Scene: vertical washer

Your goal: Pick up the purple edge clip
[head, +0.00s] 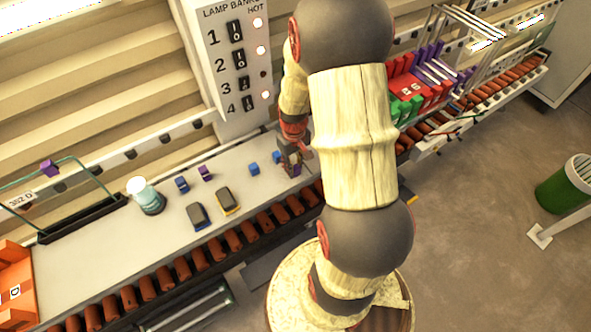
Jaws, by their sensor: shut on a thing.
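My gripper (292,163) is low over the right part of the grey worktop, partly covered by my arm. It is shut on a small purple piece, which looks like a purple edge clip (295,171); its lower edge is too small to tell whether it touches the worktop. Another purple clip (205,173) lies on the worktop to the left. A third purple clip (49,168) sits on the top edge of the upright glass pane (70,195) at the far left.
Blue clips (253,168) lie left of my gripper, another (182,184) farther left. A yellow-and-grey block (228,201), a blue-and-grey block (198,216) and a pale jar (148,198) stand on the worktop. Rollers (217,246) line its front. The lamp panel (232,60) rises behind.

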